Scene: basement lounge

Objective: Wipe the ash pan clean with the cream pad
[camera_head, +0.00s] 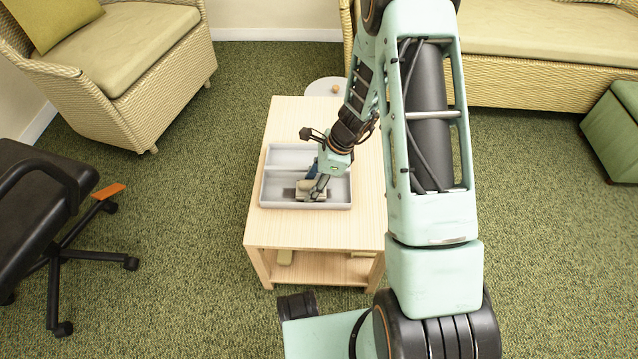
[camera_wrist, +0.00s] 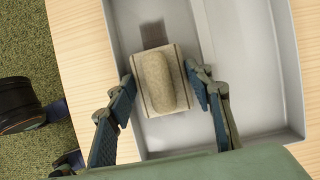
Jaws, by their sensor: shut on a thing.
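The ash pan (camera_head: 265,190) is a shallow light-grey tray with a divider, lying on the wooden table; its floor also shows in the wrist view (camera_wrist: 250,75). The cream pad (camera_head: 310,193) is in the pan's near compartment. In the wrist view the pad (camera_wrist: 180,55) is a block with a rounded grip on top and dark edge lines. My gripper (camera_head: 318,184) is shut on the pad, with one finger on each side in the wrist view (camera_wrist: 160,76). A dark grey smudge (camera_wrist: 153,34) shows on the pan floor just beyond the pad. What lies under the pad is hidden.
The light wooden table (camera_head: 285,228) has bare top around the pan and a lower shelf. A white round object (camera_head: 318,88) stands behind it. A black office chair (camera_head: 45,215) is at left, wicker seats (camera_head: 140,70) are behind, and a green ottoman (camera_head: 615,130) is at right.

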